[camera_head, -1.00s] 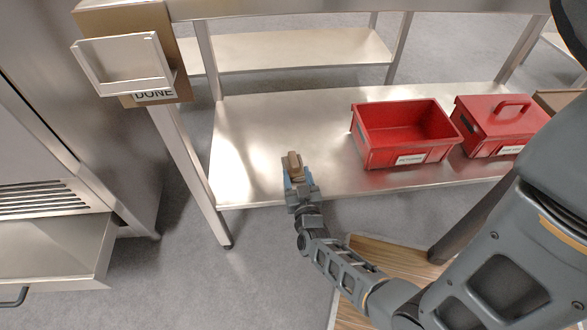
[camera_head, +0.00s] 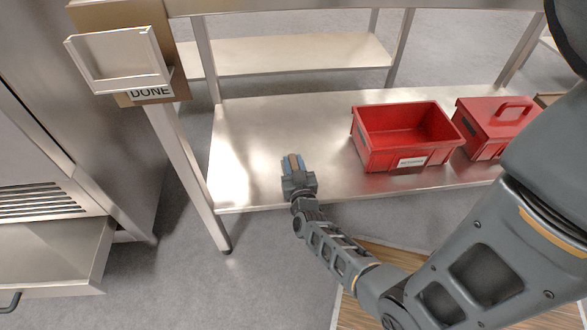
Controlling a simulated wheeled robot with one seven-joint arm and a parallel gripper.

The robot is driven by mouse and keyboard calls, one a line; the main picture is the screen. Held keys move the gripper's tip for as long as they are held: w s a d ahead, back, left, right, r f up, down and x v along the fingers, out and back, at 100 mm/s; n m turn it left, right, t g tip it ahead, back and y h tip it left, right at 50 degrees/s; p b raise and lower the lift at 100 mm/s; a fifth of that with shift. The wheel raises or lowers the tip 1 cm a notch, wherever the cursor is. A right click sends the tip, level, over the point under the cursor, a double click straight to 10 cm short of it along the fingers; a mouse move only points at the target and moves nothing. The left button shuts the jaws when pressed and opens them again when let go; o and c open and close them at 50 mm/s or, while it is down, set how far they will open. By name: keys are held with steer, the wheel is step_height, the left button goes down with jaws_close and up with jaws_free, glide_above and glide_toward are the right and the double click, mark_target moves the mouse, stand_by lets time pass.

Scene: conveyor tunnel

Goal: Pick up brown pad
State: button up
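The brown pad (camera_head: 293,163) is a small, narrow block at the front of the lower metal shelf, left of the red bins. Only its top shows. The fingers are very close to the pad. I cannot tell whether they press on it, or whether the pad rests on the shelf.
An open red bin (camera_head: 370,148) stands on the shelf (camera_head: 255,130) to the right, with a lidded red box (camera_head: 484,116) beyond it. The shelf's left part is clear.

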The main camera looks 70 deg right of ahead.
jaws_close()
steer(key=shift+s+a+r+p, duration=0.2)
steer(key=shift+a+r+p, duration=0.2)
steer(key=shift+r, duration=0.05)
steer(key=s+a+r+p, duration=0.2)
steer(key=s+a+r, duration=0.1)
steer(key=a, duration=0.3)
steer(key=s+a+r+p, duration=0.3)
steer(key=a+r, duration=0.1)
steer(key=a, duration=0.1)
steer(key=shift+a, duration=0.35)
steer(key=shift+c, duration=0.3)
jaws_free()
jaws_close()
